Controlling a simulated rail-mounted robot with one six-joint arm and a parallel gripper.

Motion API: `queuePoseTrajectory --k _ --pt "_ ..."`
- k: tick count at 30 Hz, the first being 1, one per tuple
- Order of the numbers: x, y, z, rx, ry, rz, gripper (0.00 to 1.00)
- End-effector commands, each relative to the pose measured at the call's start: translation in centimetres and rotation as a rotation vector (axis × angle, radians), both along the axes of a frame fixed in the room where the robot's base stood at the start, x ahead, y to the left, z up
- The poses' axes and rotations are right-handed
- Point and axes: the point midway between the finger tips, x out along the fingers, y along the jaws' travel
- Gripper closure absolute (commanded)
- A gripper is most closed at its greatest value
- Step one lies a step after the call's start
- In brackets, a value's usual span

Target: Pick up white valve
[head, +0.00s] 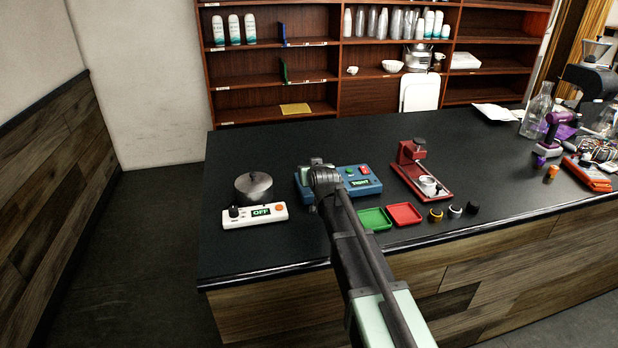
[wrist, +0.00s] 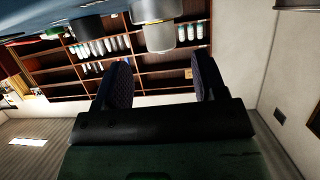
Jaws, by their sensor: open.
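The white valve (head: 455,211) is a small round part with a dark centre. It lies on the dark counter between a yellow valve (head: 436,214) and a black valve (head: 473,207), right of the red tray (head: 404,214). My gripper shows in the wrist view (wrist: 160,68) with its two dark fingers spread wide and nothing between them. In the head view my arm's end is over the blue test box, well left of the white valve; the fingers are hard to make out there. The white valve does not show in the wrist view.
A green tray (head: 374,219) lies beside the red tray. The blue box (head: 365,188) reads "TIGHT". A red brewer (head: 412,170) stands behind the valves. A metal pot (head: 254,187) and a white switch box (head: 256,214) reading "OFF" are left.

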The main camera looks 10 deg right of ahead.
Motion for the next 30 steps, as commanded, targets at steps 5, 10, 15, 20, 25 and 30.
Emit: queuePoseTrajectory --k 5,10,15,20,25,30 --pt "3.0 0.2 -1.8 0.0 0.0 0.001 0.35" --pt "4.6 0.2 -2.2 0.0 0.001 0.0 0.35" --pt "4.4 0.2 -2.0 0.0 0.001 0.0 0.38" --pt "4.4 0.2 -2.0 0.0 0.001 0.0 0.63" --pt "4.4 0.2 -2.0 0.0 0.001 0.0 0.89" --pt "4.4 0.2 -2.0 0.0 0.0 0.0 0.97"
